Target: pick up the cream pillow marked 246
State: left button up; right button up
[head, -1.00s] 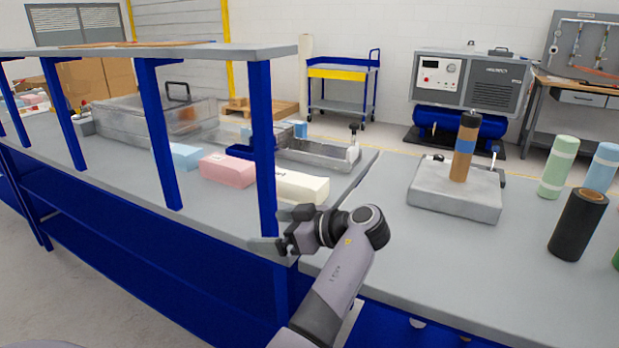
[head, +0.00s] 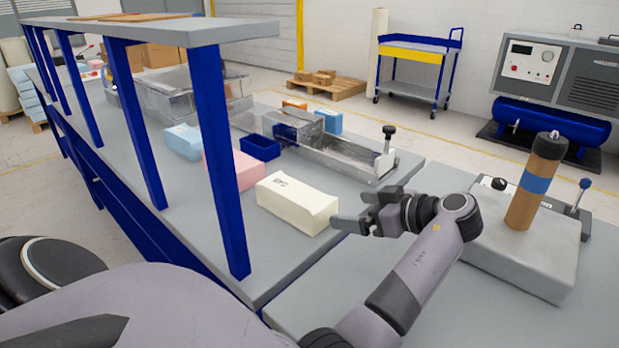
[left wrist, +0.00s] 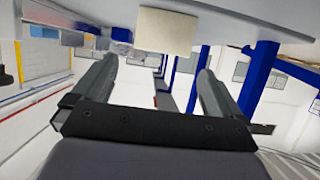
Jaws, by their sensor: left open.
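The cream pillow (head: 297,203) lies on the grey bench in the head view, with small dark writing on top that is too small to read. It also shows at the top of the left wrist view (left wrist: 166,30), ahead of the fingers. My left gripper (head: 352,210) is open and empty, just right of the pillow's right end and apart from it. Its two fingers show in the left wrist view (left wrist: 157,75), with the pillow roughly between their lines. My right gripper is not in view.
A pink block (head: 236,172) and a light blue block (head: 183,142) lie left of the pillow. A blue bin (head: 260,148) and a clear tray (head: 335,150) lie behind it. A blue shelf post (head: 222,170) stands at left.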

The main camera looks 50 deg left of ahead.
aim_at(330, 210)
pick_arm(q)
jog(key=x, duration=0.2)
jog(key=p+x, duration=0.1)
jog(key=x, duration=0.1)
jog(key=p+x, duration=0.1)
jog(key=x, duration=0.1)
jog(key=shift+s+a+f, duration=0.1)
jog(key=shift+s+f, duration=0.15)
jog(key=shift+s, duration=0.05)
jog(key=shift+a+f, duration=0.15)
jog(key=shift+a, duration=0.05)
jog(key=c, duration=0.7)
